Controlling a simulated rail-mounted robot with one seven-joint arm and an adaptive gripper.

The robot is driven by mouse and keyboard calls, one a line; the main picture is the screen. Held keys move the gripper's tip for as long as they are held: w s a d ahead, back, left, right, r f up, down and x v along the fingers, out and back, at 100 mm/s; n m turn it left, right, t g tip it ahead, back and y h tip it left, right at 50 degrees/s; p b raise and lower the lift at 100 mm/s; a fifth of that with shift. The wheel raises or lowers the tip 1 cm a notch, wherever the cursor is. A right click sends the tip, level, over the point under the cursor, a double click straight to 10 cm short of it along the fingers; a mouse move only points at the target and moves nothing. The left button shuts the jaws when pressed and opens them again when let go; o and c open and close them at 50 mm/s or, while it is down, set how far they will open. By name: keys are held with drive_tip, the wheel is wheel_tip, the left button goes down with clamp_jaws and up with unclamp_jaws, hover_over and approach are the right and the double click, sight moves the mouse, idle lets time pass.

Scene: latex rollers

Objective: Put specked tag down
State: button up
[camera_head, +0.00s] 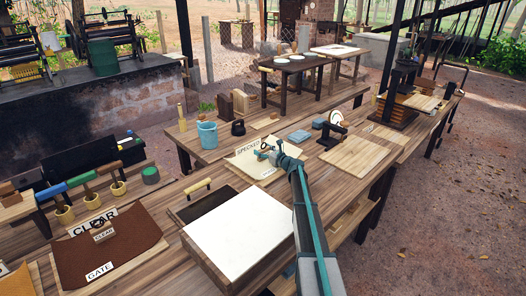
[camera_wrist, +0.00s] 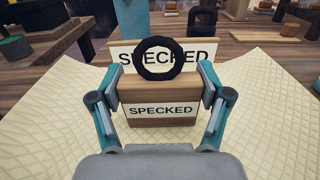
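The specked tag (camera_wrist: 160,110) is a wooden block with a white "SPECKED" label and a black ring on top. My gripper (camera_wrist: 160,88) has a teal finger against each side of it, and the tag sits upright between them. It is low over a cream textured sheet (camera_wrist: 60,120); I cannot tell whether its base touches. A wooden "SPECKED" sign (camera_wrist: 122,52) stands just behind the tag, partly hidden by the ring. In the head view my gripper (camera_head: 269,152) is over the cream sheet (camera_head: 262,174), and the tag is mostly hidden.
A blue bucket (camera_head: 207,135) and a black weight (camera_head: 238,128) stand behind the sheet. A large white-topped box (camera_head: 240,232) is in front. To the left lies a brown sheet (camera_head: 110,250) with "CLEAR" and "GATE" signs. Wooden boards (camera_head: 352,158) lie to the right.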

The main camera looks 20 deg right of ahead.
drive_tip(key=o, duration=0.4)
drive_tip(key=shift+c, duration=0.2)
drive_tip(key=shift+r, duration=0.1)
drive_tip(key=shift+r, duration=0.2)
drive_tip(key=b+v, duration=0.1)
drive_tip(key=v, duration=1.1)
drive_tip(key=shift+f, duration=0.1)
